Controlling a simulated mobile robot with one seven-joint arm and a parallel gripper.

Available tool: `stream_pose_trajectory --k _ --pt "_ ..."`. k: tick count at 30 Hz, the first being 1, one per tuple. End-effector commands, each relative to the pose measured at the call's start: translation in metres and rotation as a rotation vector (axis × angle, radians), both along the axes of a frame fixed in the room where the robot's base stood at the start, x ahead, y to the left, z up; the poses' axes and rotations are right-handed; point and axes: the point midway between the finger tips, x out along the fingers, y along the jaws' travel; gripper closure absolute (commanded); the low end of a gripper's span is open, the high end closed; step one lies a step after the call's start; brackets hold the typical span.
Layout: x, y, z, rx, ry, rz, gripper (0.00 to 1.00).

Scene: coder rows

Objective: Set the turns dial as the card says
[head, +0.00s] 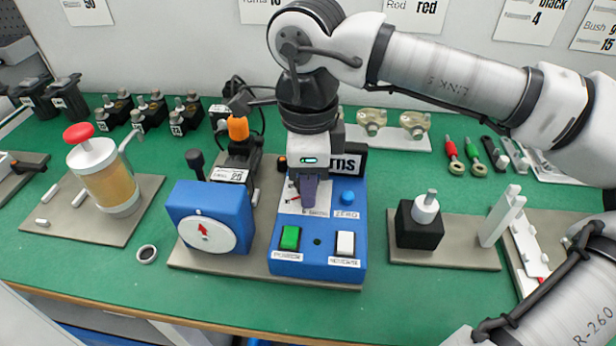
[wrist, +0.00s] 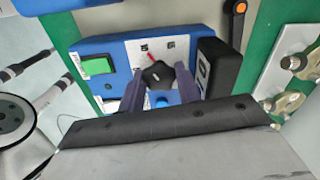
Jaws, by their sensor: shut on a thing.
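The turns dial is a small black knob (wrist: 157,72) with a red pointer line on a white scale plate (wrist: 143,48), seen in the wrist view. My gripper (wrist: 159,80) has its two dark purple fingers on either side of this knob and is shut on it. In the head view my gripper (head: 309,192) comes down onto the blue control box (head: 318,262) and hides the knob. A wall card reading "Turns" (head: 262,11) is at the top edge, partly cut off; its number looks like 10. The scale's marks are too small to read.
The box carries a green button (head: 290,238), a white button (head: 345,243) and a blue zero button (head: 348,197). A black display (head: 353,162) stands behind, partly hidden. A blue unit with a white disc (head: 207,233) is left. A black block (head: 418,228) is right.

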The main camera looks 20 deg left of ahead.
Motion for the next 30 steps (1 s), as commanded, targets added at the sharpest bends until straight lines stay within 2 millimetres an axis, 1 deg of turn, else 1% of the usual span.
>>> stream_pose_trajectory --k 6,7,11,26,30 --pt "0.0013 -0.0004 0.001 -0.001 -0.004 -0.002 0.89" --pt "0.0012 -0.0003 0.0009 -0.001 -0.004 -0.002 0.63" --pt "0.0009 -0.0003 0.0007 0.0 -0.002 -0.001 0.46" --pt "0.0006 0.0001 0.0004 0.001 -0.002 0.004 0.45" --pt "0.0005 0.0003 0.002 0.002 0.0 0.052 0.45"
